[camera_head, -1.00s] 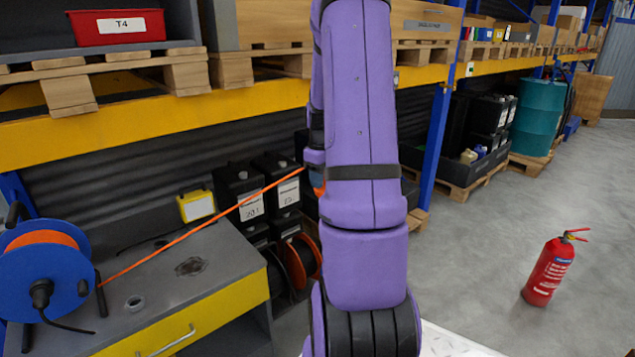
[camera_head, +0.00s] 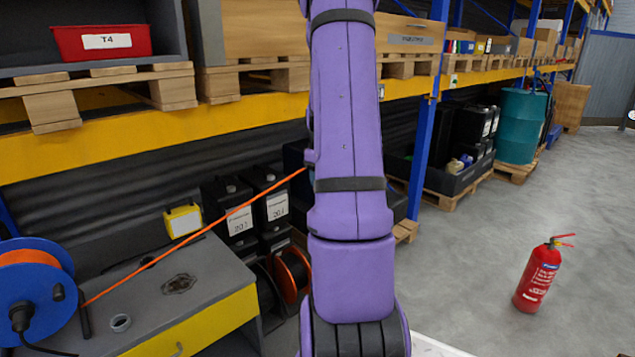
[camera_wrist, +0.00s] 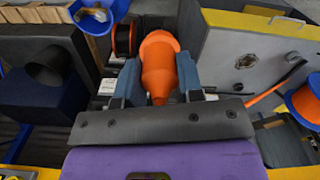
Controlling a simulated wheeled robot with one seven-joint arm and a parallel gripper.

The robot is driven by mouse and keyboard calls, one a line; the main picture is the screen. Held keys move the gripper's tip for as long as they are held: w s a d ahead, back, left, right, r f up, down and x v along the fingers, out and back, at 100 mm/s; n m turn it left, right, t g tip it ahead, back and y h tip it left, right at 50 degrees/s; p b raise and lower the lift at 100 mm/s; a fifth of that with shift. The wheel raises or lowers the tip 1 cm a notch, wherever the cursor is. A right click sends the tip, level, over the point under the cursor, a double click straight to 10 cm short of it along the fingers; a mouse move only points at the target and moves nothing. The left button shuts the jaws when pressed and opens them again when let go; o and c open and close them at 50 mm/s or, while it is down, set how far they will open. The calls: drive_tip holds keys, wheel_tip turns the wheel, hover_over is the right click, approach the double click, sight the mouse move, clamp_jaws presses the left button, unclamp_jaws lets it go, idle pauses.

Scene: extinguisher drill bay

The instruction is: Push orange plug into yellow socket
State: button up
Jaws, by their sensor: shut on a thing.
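The orange plug (camera_wrist: 160,62) is in my gripper (camera_wrist: 159,75) in the wrist view, between two blue-grey fingers that press on its sides. In the head view my purple arm hides the gripper and the plug. An orange cable (camera_head: 200,235) runs taut from the blue reel (camera_head: 35,290) up to behind my arm. A small yellow box with a pale face (camera_head: 183,219) stands behind the workbench; I cannot tell whether it is the yellow socket. No socket opening shows clearly in either view.
The grey workbench (camera_head: 165,290) with a yellow drawer front stands at left. Racking with a yellow beam (camera_head: 240,117) crosses behind my arm. Black canisters (camera_head: 232,210) stand under it. A red extinguisher (camera_head: 538,275) stands on the open floor at right.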

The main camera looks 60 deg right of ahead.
drive_tip(key=d+r, duration=0.2)
drive_tip(key=d, duration=0.5)
drive_tip(key=shift+s+r, duration=0.25)
drive_tip(key=shift+s, duration=0.15)
idle(0.3)
drive_tip(key=shift+d, duration=0.1)
drive_tip(key=s+d+r, duration=0.1)
drive_tip(key=d+r, duration=0.2)
drive_tip(key=d, duration=0.6)
drive_tip(key=s+d+r, duration=0.1)
drive_tip(key=d+r, duration=0.2)
drive_tip(key=d, duration=0.6)
drive_tip(key=shift+d+r, duration=0.3)
drive_tip(key=shift+d, duration=0.05)
idle(1.5)
drive_tip(key=shift+w, duration=0.1)
